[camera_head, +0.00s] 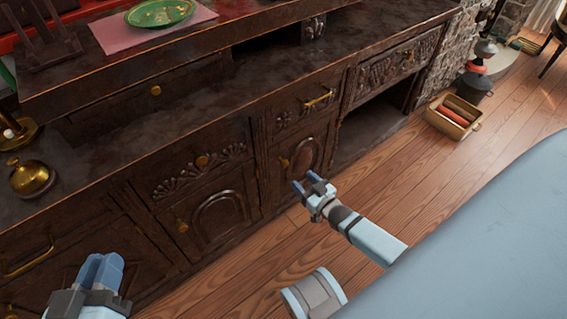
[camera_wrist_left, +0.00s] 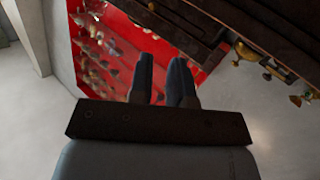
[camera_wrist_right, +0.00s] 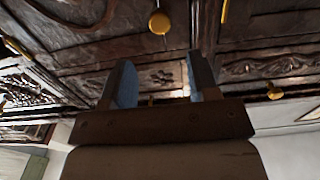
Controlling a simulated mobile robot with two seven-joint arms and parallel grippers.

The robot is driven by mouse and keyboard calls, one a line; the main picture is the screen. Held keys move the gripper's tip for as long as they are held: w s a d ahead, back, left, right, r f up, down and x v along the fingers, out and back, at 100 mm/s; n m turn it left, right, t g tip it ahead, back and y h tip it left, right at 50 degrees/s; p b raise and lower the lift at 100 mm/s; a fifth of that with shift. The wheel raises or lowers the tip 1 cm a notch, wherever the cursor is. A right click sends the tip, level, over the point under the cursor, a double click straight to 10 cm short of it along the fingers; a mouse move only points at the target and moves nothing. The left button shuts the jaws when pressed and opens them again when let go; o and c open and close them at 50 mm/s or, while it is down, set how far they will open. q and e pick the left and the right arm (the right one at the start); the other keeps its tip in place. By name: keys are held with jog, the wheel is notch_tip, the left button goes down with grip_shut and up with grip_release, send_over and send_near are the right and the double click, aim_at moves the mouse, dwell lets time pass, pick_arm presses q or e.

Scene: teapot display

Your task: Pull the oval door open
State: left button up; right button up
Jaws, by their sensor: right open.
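The oval door (camera_head: 306,154) is a dark carved wooden door low in the cabinet front, with a raised rounded panel and a small brass knob (camera_head: 284,162) at its left side. It looks closed. My right gripper (camera_head: 308,180) is open and empty, in front of the door's lower part. In the right wrist view, a brass knob (camera_wrist_right: 160,22) shows beyond and above the gap between the fingertips, apart from them. My left gripper (camera_head: 102,268) is at the lower left, away from that door. Its fingers (camera_wrist_left: 161,70) are close together with a narrow gap and nothing visible between them.
A neighbouring arched door (camera_head: 218,215) has its own brass knob. A drawer (camera_head: 302,104) with a brass handle is above the oval door. An open recess (camera_head: 372,128) lies to its right. A crate (camera_head: 453,115) stands on the wooden floor, which is otherwise clear in front.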

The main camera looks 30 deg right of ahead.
aim_at(286, 165)
jog(key=w+b, duration=0.1)
jog(key=w, duration=0.2)
jog(key=w+b, duration=0.1)
jog(key=w, duration=0.2)
jog(key=w+b, duration=0.1)
jog(key=w, duration=0.2)
jog(key=shift+w+a+f, duration=0.15)
jog(key=shift+w+a, duration=0.1)
jog(key=shift+a, duration=0.15)
jog(key=shift+w+b, duration=0.3)
jog(key=shift+w, duration=0.05)
pick_arm(q)
jog(key=m, duration=0.1)
jog(key=w+a+m+t, duration=0.1)
jog(key=w, duration=0.1)
jog(key=shift+w+a+r+m+t+h, duration=0.2)
jog(key=shift+r+m+t+h, duration=0.1)
jog(key=shift+m, duration=0.1)
jog(key=shift+s+f, duration=0.1)
pick_arm(e)
grip_shut()
